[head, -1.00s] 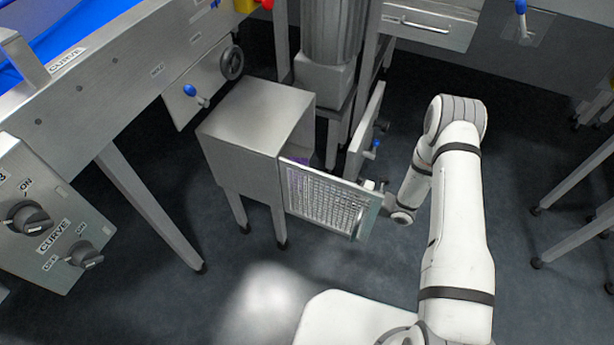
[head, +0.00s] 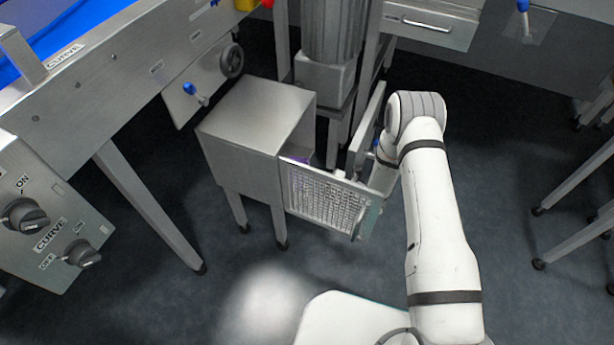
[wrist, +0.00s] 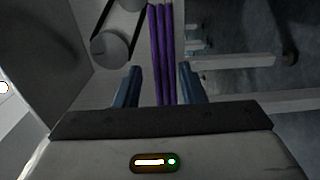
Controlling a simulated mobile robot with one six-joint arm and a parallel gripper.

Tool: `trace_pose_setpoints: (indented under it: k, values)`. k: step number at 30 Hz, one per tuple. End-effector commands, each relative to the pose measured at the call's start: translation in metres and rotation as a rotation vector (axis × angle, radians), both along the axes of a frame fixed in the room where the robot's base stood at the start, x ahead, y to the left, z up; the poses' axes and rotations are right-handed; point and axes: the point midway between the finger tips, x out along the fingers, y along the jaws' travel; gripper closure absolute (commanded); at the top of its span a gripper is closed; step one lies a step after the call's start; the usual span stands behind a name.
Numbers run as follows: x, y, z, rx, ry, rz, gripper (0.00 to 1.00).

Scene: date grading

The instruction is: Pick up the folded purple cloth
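The folded purple cloth (wrist: 162,50) shows in the wrist view as narrow upright purple folds, ahead of and between my fingers. My gripper (wrist: 160,86) is open, with a gap on each side of the cloth. In the head view only a small purple patch of the cloth (head: 303,160) shows in the open side of the steel cabinet, above the perforated panel. My gripper is hidden there behind the panel and my arm.
The steel cabinet (head: 262,112) stands on legs, with a perforated panel (head: 325,198) jutting out at its front right. A steel door (head: 367,122) stands close behind my wrist. A conveyor frame (head: 100,100) is at left.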

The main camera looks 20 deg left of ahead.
Motion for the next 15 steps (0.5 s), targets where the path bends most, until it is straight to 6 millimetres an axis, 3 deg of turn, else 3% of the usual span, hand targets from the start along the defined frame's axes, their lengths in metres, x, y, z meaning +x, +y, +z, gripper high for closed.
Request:
trace_pose_setpoints:
  k: [15]
  values:
    - [0.0004,-0.0006,0.0002,0.0,-0.001,-0.001,0.82]
